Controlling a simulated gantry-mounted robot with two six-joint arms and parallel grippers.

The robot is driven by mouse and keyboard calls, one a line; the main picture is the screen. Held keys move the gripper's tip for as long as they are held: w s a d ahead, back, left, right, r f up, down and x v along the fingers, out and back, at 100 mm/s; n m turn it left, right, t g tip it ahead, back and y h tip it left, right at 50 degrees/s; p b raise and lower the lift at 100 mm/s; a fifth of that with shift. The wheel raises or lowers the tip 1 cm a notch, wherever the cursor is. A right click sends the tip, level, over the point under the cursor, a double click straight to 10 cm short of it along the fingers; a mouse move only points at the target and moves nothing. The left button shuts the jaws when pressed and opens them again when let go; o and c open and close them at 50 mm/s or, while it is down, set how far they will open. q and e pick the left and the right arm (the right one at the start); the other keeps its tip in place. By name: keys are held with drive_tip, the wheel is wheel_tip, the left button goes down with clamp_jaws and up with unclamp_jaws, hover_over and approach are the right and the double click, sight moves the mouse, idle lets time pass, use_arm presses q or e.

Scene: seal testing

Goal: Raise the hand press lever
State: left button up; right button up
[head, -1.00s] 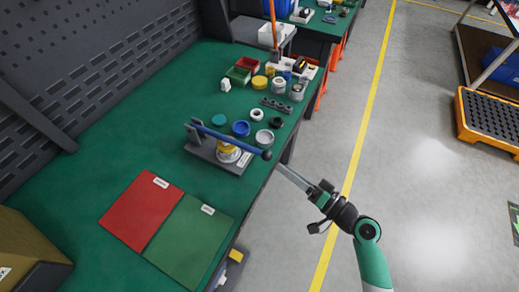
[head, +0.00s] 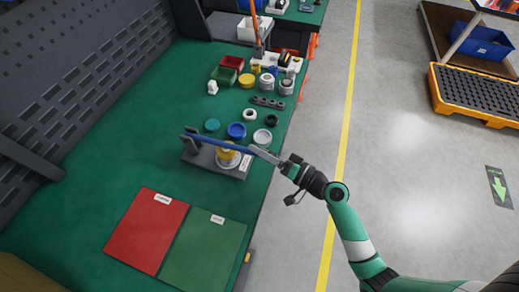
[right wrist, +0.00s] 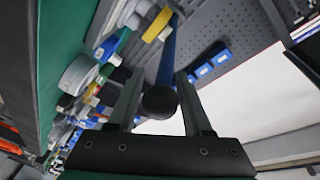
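The hand press (head: 204,159) stands near the right edge of the green bench. Its blue lever (head: 208,143) lies low, almost level, over a yellow and white piece (head: 227,157) on the press base. My right gripper (head: 258,153) is at the lever's free end, and hides the dark ball knob in the head view. In the right wrist view the knob (right wrist: 159,102) sits between the fingers of that gripper (right wrist: 159,92), which are spread apart on both sides of it. Whether they touch it is unclear. My left gripper is out of view.
Blue (head: 236,131) and teal (head: 212,125) round parts stand just behind the press. Red and green bins and several caps lie farther back. A red mat (head: 146,232) and a green mat (head: 208,252) lie in front.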

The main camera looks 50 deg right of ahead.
clamp_jaws()
idle(1.1)
